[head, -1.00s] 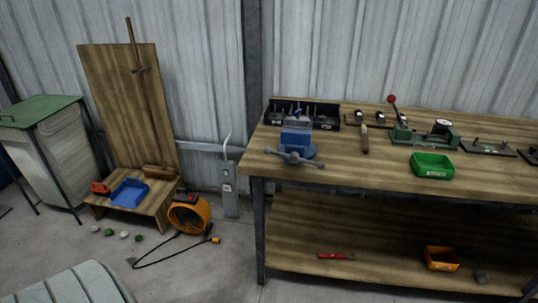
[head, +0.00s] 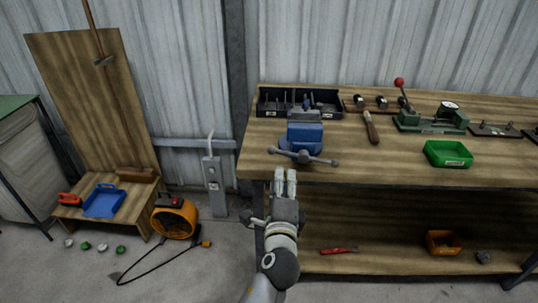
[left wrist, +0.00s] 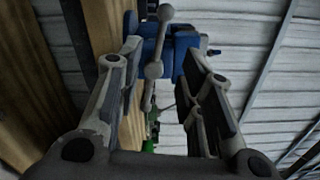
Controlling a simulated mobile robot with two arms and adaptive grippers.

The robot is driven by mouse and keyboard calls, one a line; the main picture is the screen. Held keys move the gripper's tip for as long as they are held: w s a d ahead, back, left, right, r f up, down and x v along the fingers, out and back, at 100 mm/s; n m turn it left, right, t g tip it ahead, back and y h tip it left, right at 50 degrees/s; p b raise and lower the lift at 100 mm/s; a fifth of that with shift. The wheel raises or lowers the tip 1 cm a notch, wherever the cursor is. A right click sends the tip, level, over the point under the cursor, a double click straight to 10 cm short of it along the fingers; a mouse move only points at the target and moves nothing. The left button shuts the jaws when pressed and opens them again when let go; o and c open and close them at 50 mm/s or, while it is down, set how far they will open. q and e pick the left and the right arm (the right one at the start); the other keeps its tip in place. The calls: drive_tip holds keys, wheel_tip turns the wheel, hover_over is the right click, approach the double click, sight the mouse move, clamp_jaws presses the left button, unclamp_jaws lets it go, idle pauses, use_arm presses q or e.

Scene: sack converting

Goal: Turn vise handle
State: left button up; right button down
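The blue vise (head: 306,133) stands at the front edge of the wooden workbench, near its left end. Its grey handle (head: 318,160) is a bar with round knobs, lying across the vise's front and tilted slightly down to the right. My left gripper (head: 285,176) is just below and in front of the handle, fingers pointing at the vise. In the left wrist view the fingers are spread and empty, and the handle (left wrist: 150,90) shows beyond and between them, with the blue vise body (left wrist: 182,45) behind. I cannot tell whether any finger touches the handle. My right gripper is not in view.
The workbench (head: 400,175) carries a black tool tray (head: 268,109), a green bin (head: 447,153) and a green press with a red knob (head: 432,119). An orange bin (head: 443,243) sits on the lower shelf. An orange fan (head: 175,217) with its cable stands on the floor at left.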

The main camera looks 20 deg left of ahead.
sight(284, 155)
use_arm(q)
drive_tip(key=x, duration=1)
drive_tip(key=shift+w+p, duration=0.3)
drive_tip(key=shift+p, duration=0.1)
clamp_jaws()
